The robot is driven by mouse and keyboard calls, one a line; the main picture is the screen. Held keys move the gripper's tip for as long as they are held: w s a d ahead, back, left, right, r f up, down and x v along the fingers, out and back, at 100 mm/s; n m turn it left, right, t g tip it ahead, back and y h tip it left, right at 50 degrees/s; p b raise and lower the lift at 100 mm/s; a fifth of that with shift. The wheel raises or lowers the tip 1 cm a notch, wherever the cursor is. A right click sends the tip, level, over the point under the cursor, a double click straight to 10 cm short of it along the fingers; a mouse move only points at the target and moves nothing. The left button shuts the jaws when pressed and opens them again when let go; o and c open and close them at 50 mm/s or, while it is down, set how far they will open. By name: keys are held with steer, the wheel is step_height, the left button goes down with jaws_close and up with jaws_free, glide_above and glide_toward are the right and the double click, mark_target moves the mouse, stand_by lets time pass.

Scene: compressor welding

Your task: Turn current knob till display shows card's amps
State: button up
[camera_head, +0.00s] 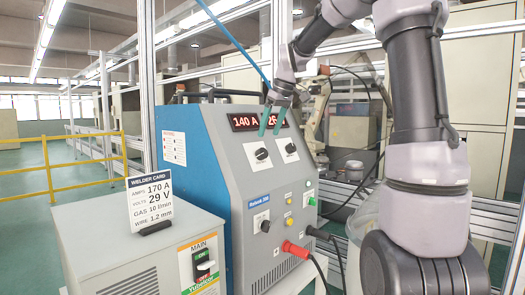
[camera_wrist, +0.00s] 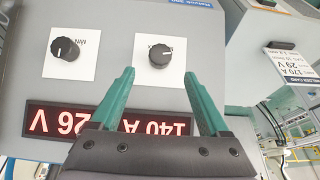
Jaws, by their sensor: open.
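The blue and grey welder (camera_head: 205,125) has a red display (camera_head: 243,122) reading 140 A; my fingers partly cover its volts reading. In the wrist view the display (camera_wrist: 145,122) is upside down. The black knob under the amps reading (camera_head: 262,154) lies just beyond my fingertips in the wrist view (camera_wrist: 159,52). A second black knob (camera_head: 290,147) is beside it, also in the wrist view (camera_wrist: 65,49). My gripper (camera_head: 271,128), with green fingers (camera_wrist: 160,75), is open and empty, apart from the knob. The welder card (camera_head: 152,201) reads 170 A, 29 V.
The card stands on a grey cabinet (camera_head: 130,245) with a main switch (camera_head: 203,264). A third knob (camera_head: 265,226), small buttons and a red cable plug (camera_head: 295,250) are lower on the welder's panel. A blue hose hangs above. A yellow rail (camera_head: 60,167) is far left.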

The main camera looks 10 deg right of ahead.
mark_target(265, 150)
steer(key=x, duration=0.8)
steer(key=shift+c, duration=0.3)
jaws_close()
steer(key=shift+d, duration=0.1)
steer(key=m+y, duration=0.1)
steer(key=m+g+y, duration=0.1)
steer(key=m, duration=0.1)
steer(key=shift+w+d+g+y, duration=0.1)
steer(key=shift+d+g+y, duration=0.1)
steer(key=shift+g+y, duration=0.15)
steer(key=shift+d+f+m+g+y, duration=0.1)
steer(key=shift+m+g+y, duration=0.1)
steer(key=shift+m+y, duration=0.65)
steer(key=shift+d+f+m+g+y, duration=0.15)
steer(key=shift+m+y, duration=0.45)
steer(key=shift+m, duration=0.35)
steer(key=shift+r, duration=0.1)
